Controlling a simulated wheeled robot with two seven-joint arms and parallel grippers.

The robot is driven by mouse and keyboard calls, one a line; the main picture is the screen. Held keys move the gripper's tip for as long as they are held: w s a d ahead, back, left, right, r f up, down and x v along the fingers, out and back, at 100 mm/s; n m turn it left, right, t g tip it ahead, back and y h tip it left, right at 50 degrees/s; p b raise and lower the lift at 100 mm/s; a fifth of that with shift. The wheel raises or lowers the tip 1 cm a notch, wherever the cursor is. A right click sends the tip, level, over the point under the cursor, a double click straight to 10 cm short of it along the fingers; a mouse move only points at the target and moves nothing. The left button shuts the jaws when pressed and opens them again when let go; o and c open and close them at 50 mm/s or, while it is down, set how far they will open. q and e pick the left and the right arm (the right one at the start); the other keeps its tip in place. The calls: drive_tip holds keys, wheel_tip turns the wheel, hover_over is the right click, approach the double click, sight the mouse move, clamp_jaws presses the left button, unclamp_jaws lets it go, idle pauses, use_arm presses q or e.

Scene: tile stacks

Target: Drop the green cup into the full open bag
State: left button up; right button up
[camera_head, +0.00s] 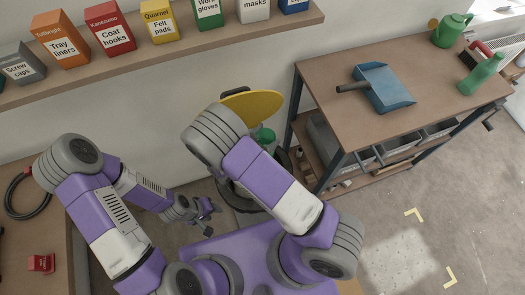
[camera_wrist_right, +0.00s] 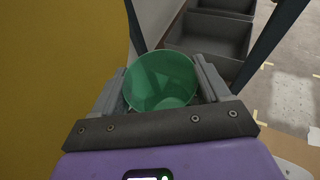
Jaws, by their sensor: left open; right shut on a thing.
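The green cup (camera_wrist_right: 160,85) is between the two fingers of my right gripper (camera_wrist_right: 163,78), which is shut on it; I look into its round open mouth in the right wrist view. In the head view only part of the cup (camera_head: 266,136) shows beyond my right forearm, in front of a yellow rounded panel (camera_head: 262,104). A dark rounded rim (camera_head: 238,201) shows low beside my right arm; I cannot tell whether it belongs to the bag. No bag is clearly visible. My left gripper (camera_head: 206,214) is open and empty, low at the left of my right arm.
A workbench (camera_head: 340,110) at the right bears a blue dustpan (camera_head: 383,88), a green watering can (camera_head: 452,30) and a green bottle (camera_head: 481,74). A shelf (camera_head: 150,57) with several boxes runs along the wall. A red box (camera_head: 41,263) stands at the lower left. Floor is free at the right.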

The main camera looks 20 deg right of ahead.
use_arm(q)
wheel_tip(320, 180, down, 9)
drive_tip(key=b, duration=0.8)
drive_tip(key=shift+s, duration=0.15)
use_arm(e)
drive_tip(key=a+f+m+g, duration=0.1)
drive_tip(key=f, duration=0.6)
drive_tip(key=s+a+f, duration=0.1)
drive_tip(key=a+f, duration=0.1)
drive_tip(key=f, duration=0.5)
drive_tip(key=shift+a+f+m+g+h, duration=0.25)
drive_tip(key=shift+m+g+h, duration=0.15)
use_arm(q)
drive_tip(key=shift+a, duration=0.1)
